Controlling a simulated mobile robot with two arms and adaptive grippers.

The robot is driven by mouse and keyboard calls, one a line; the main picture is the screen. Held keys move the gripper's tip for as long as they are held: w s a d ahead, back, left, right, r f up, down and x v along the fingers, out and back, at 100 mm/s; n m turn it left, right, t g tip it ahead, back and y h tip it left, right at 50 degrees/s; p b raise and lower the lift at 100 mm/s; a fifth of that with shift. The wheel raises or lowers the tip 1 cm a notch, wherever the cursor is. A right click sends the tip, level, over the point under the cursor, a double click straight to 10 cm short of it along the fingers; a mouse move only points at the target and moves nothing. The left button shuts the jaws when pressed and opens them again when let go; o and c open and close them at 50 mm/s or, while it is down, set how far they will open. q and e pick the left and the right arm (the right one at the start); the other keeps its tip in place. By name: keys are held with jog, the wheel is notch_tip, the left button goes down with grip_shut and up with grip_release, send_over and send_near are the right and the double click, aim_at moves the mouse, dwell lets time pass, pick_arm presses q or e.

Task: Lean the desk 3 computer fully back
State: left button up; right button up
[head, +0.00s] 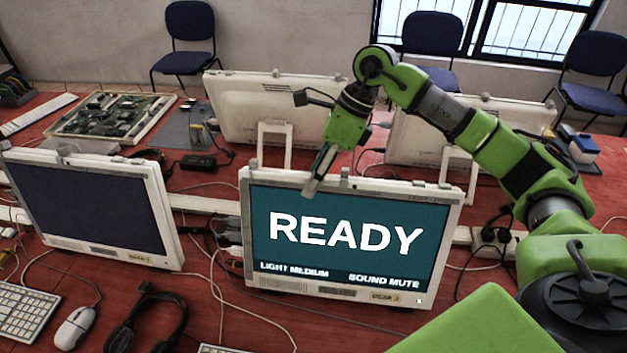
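The desk 3 computer (350,280) is a white all-in-one with a teal screen reading READY, LIGHT MEDIUM and SOUND MUTE. It stands on the red table in the middle of the head view, and a small label sits on its lower bezel. My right gripper (318,182) points down at its top edge, left of centre, with the grey fingers overlapping the upper frame in the picture. I cannot tell whether they touch it or how far apart they are. My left gripper is not in view.
A dark-screened computer (95,208) stands to the left. Two white computers, one left (268,105) and one right (425,135), face away behind. Loose cables cross the table.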

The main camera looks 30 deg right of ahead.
jog(key=shift+o, duration=0.8)
jog(key=shift+w+d+f, duration=0.1)
jog(key=shift+w+d, duration=0.05)
jog(key=shift+w, duration=0.05)
jog(key=shift+w+d+f, duration=0.15)
jog(key=shift+w, duration=0.05)
jog(key=shift+s, duration=0.2)
jog(key=v, duration=1.2)
